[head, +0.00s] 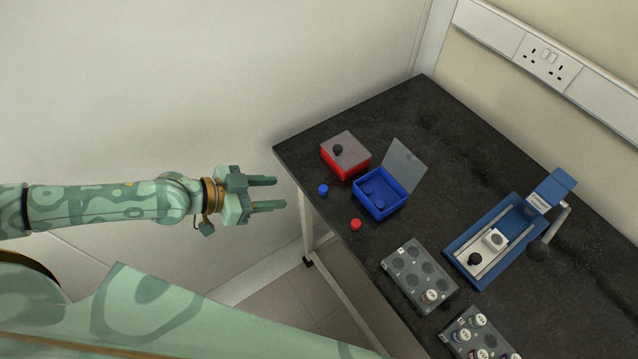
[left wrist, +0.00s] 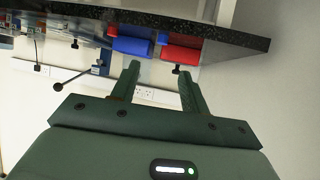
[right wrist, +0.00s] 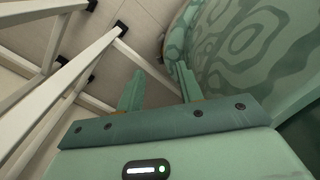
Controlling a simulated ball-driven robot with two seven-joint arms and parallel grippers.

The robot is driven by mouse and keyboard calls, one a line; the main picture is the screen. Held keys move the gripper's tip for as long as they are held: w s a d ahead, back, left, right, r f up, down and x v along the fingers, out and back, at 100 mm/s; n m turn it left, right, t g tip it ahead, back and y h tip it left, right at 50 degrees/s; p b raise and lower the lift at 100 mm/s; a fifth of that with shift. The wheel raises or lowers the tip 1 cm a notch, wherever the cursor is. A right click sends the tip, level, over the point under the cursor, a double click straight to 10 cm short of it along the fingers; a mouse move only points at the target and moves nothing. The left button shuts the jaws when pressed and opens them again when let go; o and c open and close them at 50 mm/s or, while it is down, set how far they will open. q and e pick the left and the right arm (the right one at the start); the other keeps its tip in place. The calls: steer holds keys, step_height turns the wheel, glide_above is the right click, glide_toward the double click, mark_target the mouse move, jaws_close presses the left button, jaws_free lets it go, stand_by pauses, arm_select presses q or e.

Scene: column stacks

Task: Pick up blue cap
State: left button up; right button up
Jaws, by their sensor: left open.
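The blue cap (head: 323,189) stands on the dark bench near its left edge, in front of the red box. In the left wrist view a small blue shape that appears to be the cap (left wrist: 162,38) shows between the two boxes. My left gripper (head: 280,193) is open and empty, off the bench's edge to the left of the cap and apart from it. My right gripper (right wrist: 157,68) is seen only in the right wrist view, open and empty, with my own body beside it.
A red box (head: 343,158) with a grey lid and an open blue box (head: 377,205) stand behind the cap. A red cap (head: 356,225) is to the right. Grey trays (head: 404,262) and a blue press (head: 503,252) stand further right. The bench edge (head: 290,163) is between gripper and cap.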

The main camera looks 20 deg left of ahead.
mark_target(323, 188)
arm_select(q)
steer(key=x, duration=1.2)
steer(key=shift+w+f+b, duration=0.1)
steer(key=shift+w+b, duration=0.2)
steer(key=shift+b, duration=0.1)
jaws_close()
